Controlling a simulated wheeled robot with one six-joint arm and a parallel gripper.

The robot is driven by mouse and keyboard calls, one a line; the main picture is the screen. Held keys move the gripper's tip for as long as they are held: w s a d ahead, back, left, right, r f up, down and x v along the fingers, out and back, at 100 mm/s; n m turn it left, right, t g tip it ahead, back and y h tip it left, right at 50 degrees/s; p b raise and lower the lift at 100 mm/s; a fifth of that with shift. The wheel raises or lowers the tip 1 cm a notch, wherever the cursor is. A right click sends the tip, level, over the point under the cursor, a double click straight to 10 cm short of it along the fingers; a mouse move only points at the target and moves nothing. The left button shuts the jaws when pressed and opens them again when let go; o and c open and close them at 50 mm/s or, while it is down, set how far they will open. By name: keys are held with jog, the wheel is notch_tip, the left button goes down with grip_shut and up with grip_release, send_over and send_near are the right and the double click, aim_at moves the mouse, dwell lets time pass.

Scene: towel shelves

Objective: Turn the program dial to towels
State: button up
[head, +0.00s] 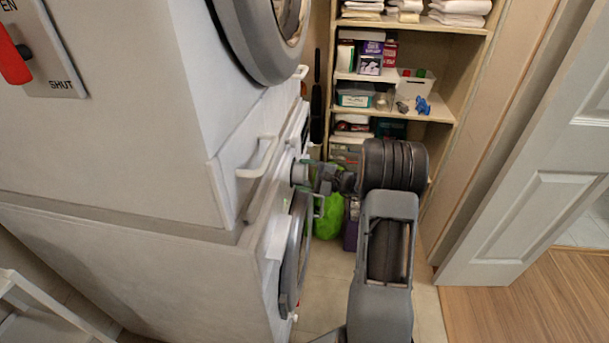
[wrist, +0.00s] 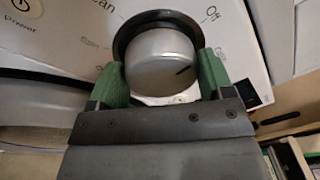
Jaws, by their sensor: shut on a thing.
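The program dial (wrist: 160,62) is a round silver knob with a dark ring around its base and a dark pointer mark on its lower right. It sits on the white machine panel in the wrist view. Around it is printed lettering, of which "Off" at the upper right is clear; I cannot make out a towels label. My gripper (wrist: 163,80) has its green fingers shut on the dial, one on each side. In the head view my gripper (head: 314,178) reaches left to the dial (head: 299,173) on the lower machine's front.
A power button (wrist: 22,5) is at the panel's upper left. A white handle (head: 259,158) juts out above the dial, and the round door (head: 293,250) is below. Shelves (head: 440,110) with towels and boxes stand behind. A white door (head: 530,190) is at the right.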

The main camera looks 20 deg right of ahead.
jog(key=shift+r, duration=0.1)
jog(key=m+p, duration=0.2)
jog(key=m, duration=0.1)
jog(key=shift+r+p, duration=0.2)
jog(key=shift+p, duration=0.2)
jog(key=m+g+p, duration=0.1)
jog(key=m+p, duration=0.3)
jog(key=m, duration=0.1)
jog(key=shift+w, duration=0.1)
jog(key=m+g+p, duration=0.1)
jog(key=m+p, duration=0.2)
jog(key=shift+d+m, duration=0.1)
jog(key=shift+m, duration=0.3)
jog(key=shift+w+f+m+p, duration=0.1)
jog(key=shift+m+p, duration=0.8)
jog(key=shift+m, duration=0.4)
jog(key=shift+g, duration=0.3)
jog(key=o, duration=0.9)
